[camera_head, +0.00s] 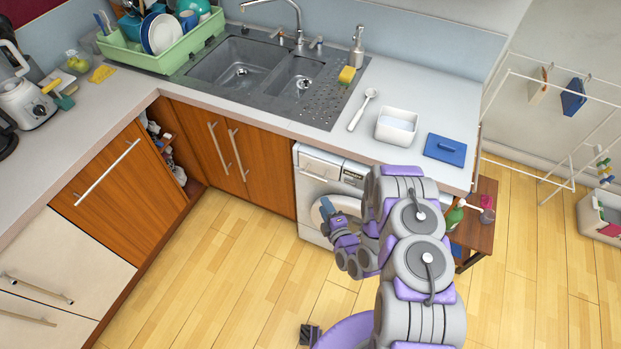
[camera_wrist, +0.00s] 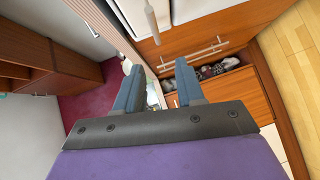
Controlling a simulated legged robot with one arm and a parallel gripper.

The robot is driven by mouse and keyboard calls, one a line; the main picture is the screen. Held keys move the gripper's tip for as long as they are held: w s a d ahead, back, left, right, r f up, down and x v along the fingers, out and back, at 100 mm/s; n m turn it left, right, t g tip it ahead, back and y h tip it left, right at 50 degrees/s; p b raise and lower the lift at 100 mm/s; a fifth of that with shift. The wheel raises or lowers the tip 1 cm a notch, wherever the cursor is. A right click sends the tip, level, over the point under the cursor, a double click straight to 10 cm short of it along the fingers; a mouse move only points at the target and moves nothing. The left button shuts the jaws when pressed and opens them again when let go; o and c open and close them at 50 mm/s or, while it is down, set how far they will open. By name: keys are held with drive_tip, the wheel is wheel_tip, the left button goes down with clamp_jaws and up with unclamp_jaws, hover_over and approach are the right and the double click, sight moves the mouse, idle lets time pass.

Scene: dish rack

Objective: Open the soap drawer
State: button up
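The soap drawer (camera_head: 318,168) is the pale panel at the upper left of the white washing machine (camera_head: 309,224), under the counter. It looks shut. My gripper (camera_head: 327,208) is in front of the machine, lower than the drawer, near the round door. It appears apart from the drawer, though the exact gap cannot be told. In the wrist view my gripper (camera_wrist: 158,76) has its two blue-grey fingers spread, with nothing between them. I cannot make out the soap drawer in the wrist view. My arm covers the right part of the machine.
The counter (camera_head: 268,124) overhangs the machine. A white tub (camera_head: 396,127) and a blue lid (camera_head: 445,149) lie above it. A wooden side table (camera_head: 480,225) stands to the right. The wood floor (camera_head: 230,260) at front left is clear. The wrist view shows an open drawer (camera_wrist: 222,88).

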sight(313, 177)
drive_tip(key=b+x, duration=0.1)
drive_tip(key=x, duration=0.4)
drive_tip(key=d+x, duration=0.1)
drive_tip(key=x, duration=0.3)
drive_tip(key=w+b+x, duration=0.1)
drive_tip(key=x, duration=0.4)
drive_tip(key=shift+w+d+b, duration=0.25)
drive_tip(key=shift+b, duration=0.05)
drive_tip(key=shift+a, duration=0.45)
drive_tip(key=shift+c, duration=0.3)
drive_tip(key=shift+a, duration=0.25)
drive_tip(key=shift+c, duration=1.4)
drive_tip(key=shift+d, duration=0.4)
clamp_jaws()
drive_tip(key=shift+f, duration=0.1)
